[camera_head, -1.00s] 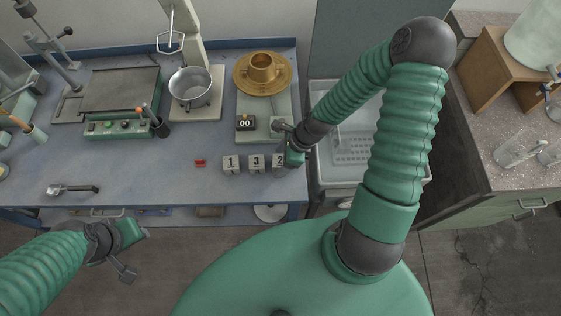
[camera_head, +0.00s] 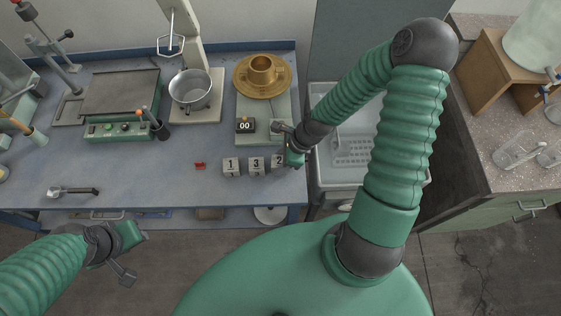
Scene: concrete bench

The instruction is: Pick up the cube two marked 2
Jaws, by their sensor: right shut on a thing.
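The cube marked 2 (camera_head: 278,161) stands on the blue bench near its front right edge, at the right end of a row of cubes. Its right side is hidden by my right gripper (camera_head: 290,158), which is shut on it. The cube shows no clear gap from the bench. To its left are the cube marked 3 (camera_head: 256,166) and the cube marked 1 (camera_head: 231,167). My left gripper (camera_head: 130,251) hangs in front of the bench, away from the cubes; its jaw opening is not clear.
A small red object (camera_head: 200,166) lies left of the cubes. Behind them is a scale (camera_head: 245,125) reading 00 with a brass dish (camera_head: 262,75) on it. A metal pot (camera_head: 190,88) is further left. A white sink (camera_head: 352,172) is right of the bench.

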